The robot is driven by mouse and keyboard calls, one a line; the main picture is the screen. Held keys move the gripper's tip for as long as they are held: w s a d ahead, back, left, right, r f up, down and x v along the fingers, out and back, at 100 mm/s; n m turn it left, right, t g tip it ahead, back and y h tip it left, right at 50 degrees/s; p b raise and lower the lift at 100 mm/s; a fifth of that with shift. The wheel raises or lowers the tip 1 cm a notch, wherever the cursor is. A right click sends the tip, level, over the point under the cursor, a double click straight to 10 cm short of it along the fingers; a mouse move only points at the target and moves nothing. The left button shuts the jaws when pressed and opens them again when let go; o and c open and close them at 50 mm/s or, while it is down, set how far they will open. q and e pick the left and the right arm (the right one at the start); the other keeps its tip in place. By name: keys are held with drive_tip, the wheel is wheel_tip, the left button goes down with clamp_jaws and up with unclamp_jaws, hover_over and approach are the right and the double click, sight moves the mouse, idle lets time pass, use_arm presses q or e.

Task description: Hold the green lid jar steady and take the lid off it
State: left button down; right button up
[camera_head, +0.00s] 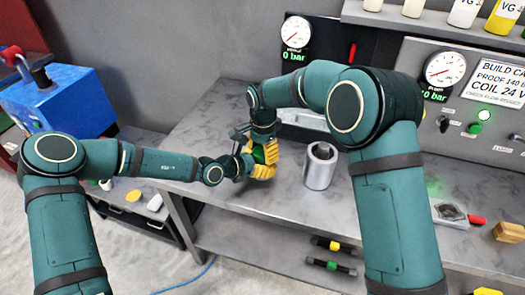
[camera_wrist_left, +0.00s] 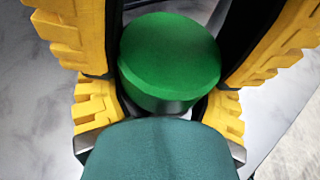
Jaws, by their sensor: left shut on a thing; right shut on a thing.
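The green lid (camera_wrist_left: 170,50) is a round disc with a bright flat top in the left wrist view. In the head view only a bit of green (camera_head: 259,155) shows between the yellow fingers. My left gripper (camera_head: 246,165) comes in from the left and is shut around the jar, just below the lid. My right gripper (camera_head: 262,160) comes down from above, and its fingers are shut on the lid from both sides. The jar body is almost wholly hidden by fingers, so I cannot tell whether lid and body still touch.
A metal cylinder (camera_head: 320,166) stands on the grey bench (camera_head: 240,196), right of the grippers. Gauges (camera_head: 296,32) and a control panel (camera_head: 465,90) line the back. A blue box (camera_head: 62,98) stands at the left. A small tray (camera_head: 450,214) lies at the right.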

drive_tip(key=n, duration=0.3)
drive_tip(key=o, duration=1.3)
drive_tip(key=shift+r, duration=0.1)
drive_tip(key=shift+r, duration=3.75)
drive_tip(key=shift+f, duration=3.85)
